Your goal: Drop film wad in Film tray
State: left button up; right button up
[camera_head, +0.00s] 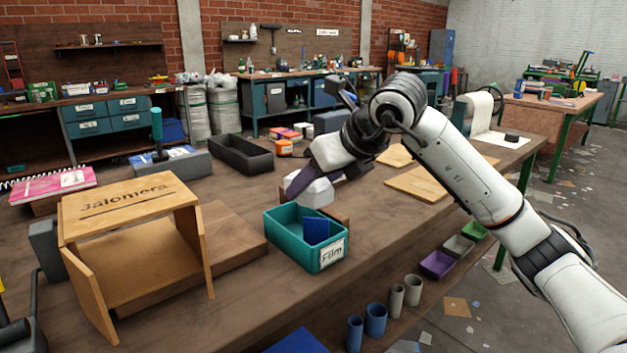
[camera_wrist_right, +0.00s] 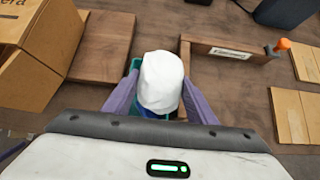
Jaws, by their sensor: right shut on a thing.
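The film wad, a white rounded lump (camera_head: 318,194), is held between the purple fingers of my right gripper (camera_head: 308,186). In the right wrist view the wad (camera_wrist_right: 160,84) sits between the two fingertips and hides most of what is below it. The Film tray (camera_head: 285,248) is a teal open box with a white "Film" label on its front, standing on the bench. The wad appears above the tray's back part, apart from its rim. A flat blue piece (camera_head: 316,230) stands inside the tray.
A wooden "Jalomera" box (camera_head: 130,205) stands left of the tray. A low wooden divider (camera_wrist_right: 230,52) is behind the tray. A dark empty bin (camera_head: 243,155) and cardboard pieces (camera_head: 420,183) lie farther back. Small cups (camera_head: 376,320) and coloured trays are at the front right.

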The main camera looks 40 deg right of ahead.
pick_arm(q)
jog(key=shift+r, duration=0.15)
jog(key=shift+d, duration=0.1)
pick_arm(e)
jog(key=o, duration=1.1)
jog(key=shift+c, duration=0.2)
jog(key=shift+r, duration=0.1)
pick_arm(q)
jog(key=shift+r+p, duration=0.1)
jog(key=shift+p, duration=0.7)
pick_arm(e)
jog(key=v, duration=1)
jog(key=shift+s, duration=0.1)
pick_arm(q)
jog(key=shift+r, duration=0.1)
